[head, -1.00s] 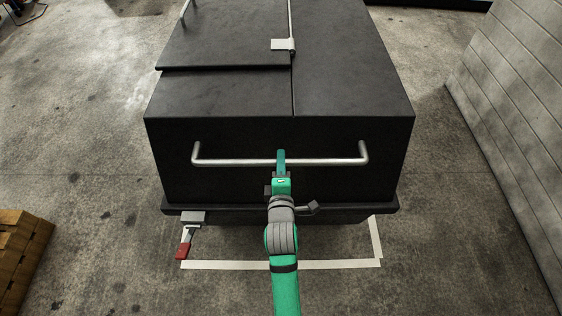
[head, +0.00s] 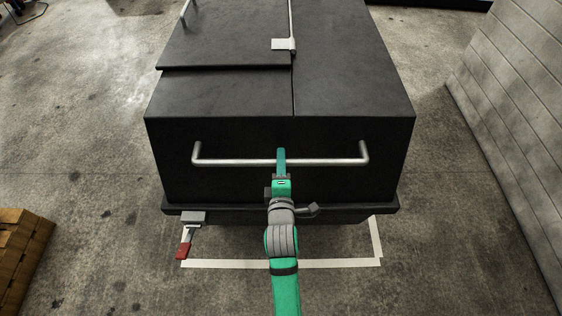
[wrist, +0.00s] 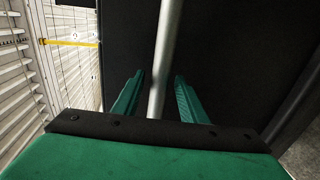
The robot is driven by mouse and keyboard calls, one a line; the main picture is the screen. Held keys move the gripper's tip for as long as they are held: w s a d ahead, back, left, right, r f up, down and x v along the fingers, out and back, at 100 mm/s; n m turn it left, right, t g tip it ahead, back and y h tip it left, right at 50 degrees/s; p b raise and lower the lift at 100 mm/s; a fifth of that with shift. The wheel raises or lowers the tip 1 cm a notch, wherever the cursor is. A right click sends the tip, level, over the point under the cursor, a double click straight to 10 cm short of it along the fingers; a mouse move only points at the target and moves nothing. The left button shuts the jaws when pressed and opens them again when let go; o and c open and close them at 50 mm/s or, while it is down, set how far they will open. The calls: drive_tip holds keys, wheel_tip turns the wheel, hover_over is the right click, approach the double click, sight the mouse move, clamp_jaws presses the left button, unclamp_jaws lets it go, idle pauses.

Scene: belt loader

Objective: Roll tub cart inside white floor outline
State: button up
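The tub cart (head: 230,135) is a large black box with a hinged lid, in the middle of the head view. A silver handle bar (head: 230,162) runs across its near face. My gripper (head: 281,156) is at the bar, a little right of its middle. In the wrist view, its two green fingers (wrist: 159,95) stand either side of the bar (wrist: 168,45), with gaps showing, so it is open around it. The white floor outline (head: 325,264) shows its near edge and near corners in front of the cart; the rest is hidden beneath it.
A red-tipped pedal (head: 183,251) sticks out at the cart's lower left, over the outline's corner. A wooden crate (head: 20,250) stands at the left. A grey panelled wall (head: 515,110) runs along the right. Bare concrete floor lies on both sides of the cart.

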drive_tip(key=s+r, duration=0.2)
drive_tip(key=s, duration=0.8)
drive_tip(key=shift+s, duration=0.1)
idle(0.3)
drive_tip(key=s+f+m, duration=0.2)
drive_tip(key=s+m, duration=0.7)
drive_tip(key=s, duration=0.4)
drive_tip(key=s+f+m, duration=0.3)
drive_tip(key=s+m, duration=0.6)
drive_tip(key=s, duration=0.4)
drive_tip(key=shift+s+a, duration=0.15)
drive_tip(key=shift+s, duration=0.2)
drive_tip(key=shift+w, duration=0.1)
